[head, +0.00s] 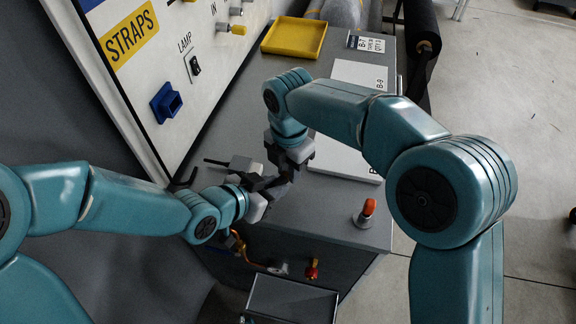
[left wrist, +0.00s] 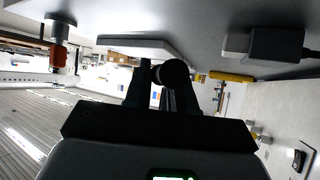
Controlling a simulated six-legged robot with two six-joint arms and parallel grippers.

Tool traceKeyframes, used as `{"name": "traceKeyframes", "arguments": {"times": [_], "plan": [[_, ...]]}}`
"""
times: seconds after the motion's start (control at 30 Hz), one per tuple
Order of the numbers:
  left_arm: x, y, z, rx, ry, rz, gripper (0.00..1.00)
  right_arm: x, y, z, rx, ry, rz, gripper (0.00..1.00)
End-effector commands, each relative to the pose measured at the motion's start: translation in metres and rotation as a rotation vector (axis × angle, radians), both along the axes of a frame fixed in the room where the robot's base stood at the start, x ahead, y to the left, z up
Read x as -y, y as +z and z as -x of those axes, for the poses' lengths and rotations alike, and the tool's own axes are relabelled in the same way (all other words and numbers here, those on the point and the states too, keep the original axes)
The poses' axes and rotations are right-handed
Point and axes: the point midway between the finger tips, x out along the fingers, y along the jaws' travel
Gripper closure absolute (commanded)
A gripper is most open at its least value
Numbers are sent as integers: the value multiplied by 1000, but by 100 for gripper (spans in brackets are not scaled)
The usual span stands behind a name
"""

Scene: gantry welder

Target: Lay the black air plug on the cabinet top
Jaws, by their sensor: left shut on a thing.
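My left gripper (head: 268,187) is at the front of the grey cabinet top (head: 330,205). In the left wrist view my left gripper (left wrist: 160,80) is shut on a black, rounded piece that looks like the black air plug (left wrist: 174,74). The plug's end shows between the fingers, with cabinet top surface above it in this inverted view; I cannot tell whether it touches. In the head view the plug is hard to separate from the dark fingers. My right gripper (head: 287,168) points down close to the left one; its jaw opening is hidden.
A yellow tray (head: 294,37) and white plates (head: 359,74) lie on the cabinet top. An orange-capped post (head: 367,212) stands at the front right. A pale block (head: 240,164) with a thin black rod lies left of the grippers. The switch panel (head: 160,70) borders the left side.

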Motion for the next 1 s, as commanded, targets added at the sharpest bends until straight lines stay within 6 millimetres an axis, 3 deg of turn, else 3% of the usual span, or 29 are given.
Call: {"name": "traceKeyframes", "arguments": {"times": [0.03, 0.07, 0.13, 0.47, 0.7, 0.87, 1.0], "plan": [[3, 0, 3, 4, -15, -3, 100, -4, 1, -2, 10, -1, -11, 100], [4, 0, 3, 3, -16, -2, 69, -4, 1, -2, 11, -1, -12, 100], [4, 0, 3, 4, -15, -3, 46, -4, 1, -2, 10, 0, -11, 100], [3, 0, 2, -7, -12, -11, 46, -3, 1, -1, 8, 0, -8, 100], [-1, 6, 3, -203, -5, -174, 46, -3, 1, -1, 7, 0, -7, 100], [-13, 28, 23, -428, 29, -335, 46, -3, 1, -1, 7, 0, -7, 100], [-22, 42, 58, -610, 41, -460, 46, -3, 1, -1, 7, 0, -7, 100]]}}
